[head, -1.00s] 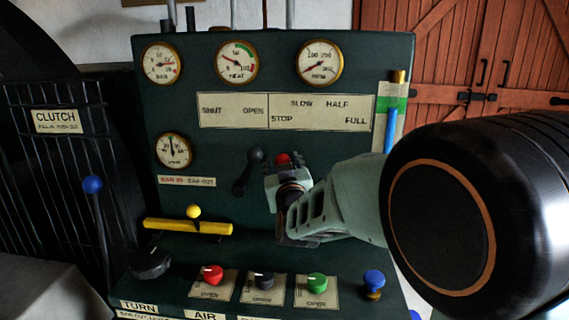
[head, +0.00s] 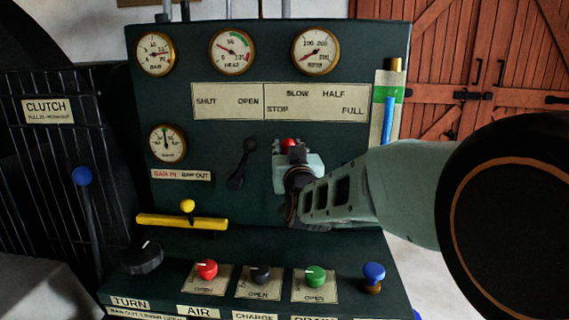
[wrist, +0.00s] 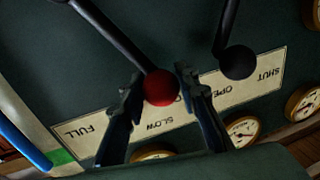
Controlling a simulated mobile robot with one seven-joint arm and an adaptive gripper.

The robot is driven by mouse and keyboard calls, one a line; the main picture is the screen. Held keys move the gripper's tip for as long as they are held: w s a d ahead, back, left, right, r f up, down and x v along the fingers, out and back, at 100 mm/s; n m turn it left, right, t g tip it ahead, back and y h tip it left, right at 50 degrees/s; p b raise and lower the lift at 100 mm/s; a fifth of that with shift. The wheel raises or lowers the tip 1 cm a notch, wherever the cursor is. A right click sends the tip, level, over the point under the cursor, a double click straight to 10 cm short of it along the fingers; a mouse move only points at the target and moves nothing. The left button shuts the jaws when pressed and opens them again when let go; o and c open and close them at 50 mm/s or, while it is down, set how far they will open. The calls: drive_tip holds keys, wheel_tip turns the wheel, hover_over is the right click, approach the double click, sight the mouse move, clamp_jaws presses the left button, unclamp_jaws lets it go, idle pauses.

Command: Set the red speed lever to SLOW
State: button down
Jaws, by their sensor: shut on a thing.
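The red speed lever's red knob (head: 289,142) shows on the dark green panel, below the word SLOW on the cream label plate (head: 318,100). The plate reads STOP, SLOW, HALF and FULL from left to right. My gripper (head: 288,150) is at the knob and covers most of the lever in the head view. In the wrist view the red knob (wrist: 162,88) sits between my gripper's two fingers (wrist: 160,90), which are shut on it. The lever's dark shaft (wrist: 118,40) runs to the upper left there, and the word SLOW lies close beyond the knob.
A black lever (head: 242,163) stands just left of my gripper, under SHUT and OPEN; its knob (wrist: 238,62) is near one finger in the wrist view. A yellow bar (head: 182,221) and red, black and green valve knobs (head: 315,276) are lower down. Gauges (head: 316,51) line the top.

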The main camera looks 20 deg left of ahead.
drive_tip(key=shift+w+d+r+m+t+b, duration=0.1)
drive_tip(key=shift+d+r+m+t+b, duration=0.1)
drive_tip(key=shift+d+m+b, duration=0.45)
drive_tip(key=shift+w+d+r+m+t+b, duration=0.15)
drive_tip(key=shift+d+m+b, duration=0.2)
drive_tip(key=shift+b, duration=0.5)
drive_tip(key=shift+w+d+r+m+t+b, duration=0.1)
drive_tip(key=shift+d+r+m+b, duration=0.1)
drive_tip(key=shift+d+m+b, duration=0.35)
drive_tip(key=c, duration=1.5)
unclamp_jaws()
drive_tip(key=shift+o, duration=0.2)
drive_tip(key=shift+r, duration=0.1)
wheel_tip(320, 180, up, 10)
